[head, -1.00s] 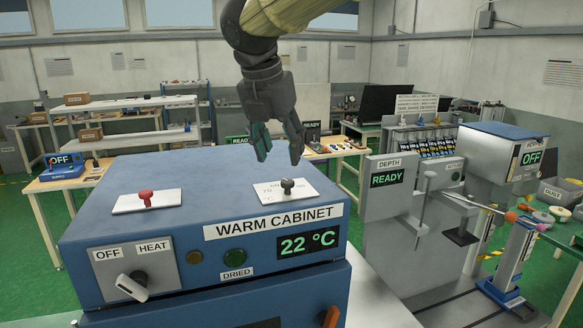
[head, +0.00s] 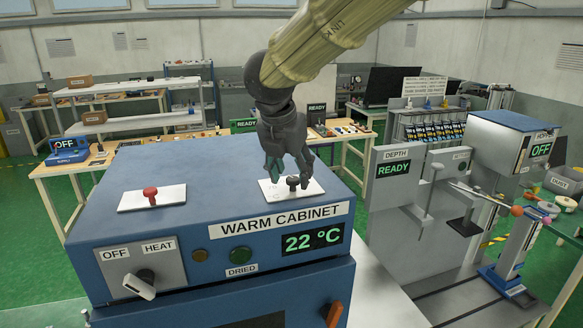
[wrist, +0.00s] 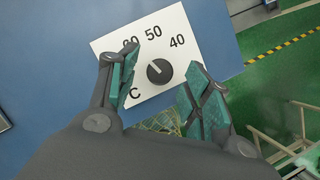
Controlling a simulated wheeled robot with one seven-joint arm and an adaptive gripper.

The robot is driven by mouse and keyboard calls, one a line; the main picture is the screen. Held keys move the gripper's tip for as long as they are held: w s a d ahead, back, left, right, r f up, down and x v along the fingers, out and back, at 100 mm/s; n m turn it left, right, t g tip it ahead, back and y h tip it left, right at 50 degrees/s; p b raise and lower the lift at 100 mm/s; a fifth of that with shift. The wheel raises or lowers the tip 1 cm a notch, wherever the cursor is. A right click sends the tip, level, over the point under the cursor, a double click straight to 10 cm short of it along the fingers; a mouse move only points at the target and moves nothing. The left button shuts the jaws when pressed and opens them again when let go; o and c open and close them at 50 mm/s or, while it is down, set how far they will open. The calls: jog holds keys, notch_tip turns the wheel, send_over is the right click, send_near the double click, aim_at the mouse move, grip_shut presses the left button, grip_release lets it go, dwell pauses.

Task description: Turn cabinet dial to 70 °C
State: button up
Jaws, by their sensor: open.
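The blue warm cabinet (head: 180,225) shows 22 °C in green digits on its display (head: 312,239). Its black dial (head: 293,182) stands on a white scale plate (head: 268,193) on the cabinet's top. In the wrist view the dial (wrist: 159,71) lies between my open fingers, and 40, 50 and a partly covered 60 are readable on the plate (wrist: 178,22); any 70 mark is hidden. The dial's pale pointer line aims up and left. My gripper (head: 288,172) is open, its fingertips just around or above the dial; contact cannot be told.
A red knob (head: 150,195) on another white plate stands at the left of the cabinet top. The grey DEPTH station (head: 394,185) stands close on the right.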

jog(key=shift+w+d+f, duration=0.1)
jog(key=shift+w+f, duration=0.05)
jog(key=shift+f, duration=0.35)
jog(key=c, duration=1)
jog(key=shift+n+y, duration=0.3)
jog(key=shift+n, duration=0.1)
jog(key=n+y, duration=0.1)
jog(key=n, duration=0.2)
jog(key=shift+d+r, duration=0.1)
jog(key=shift+d+n+y+p, duration=0.1)
jog(key=shift+n+y+p, duration=0.9)
jog(key=shift+n, duration=1)
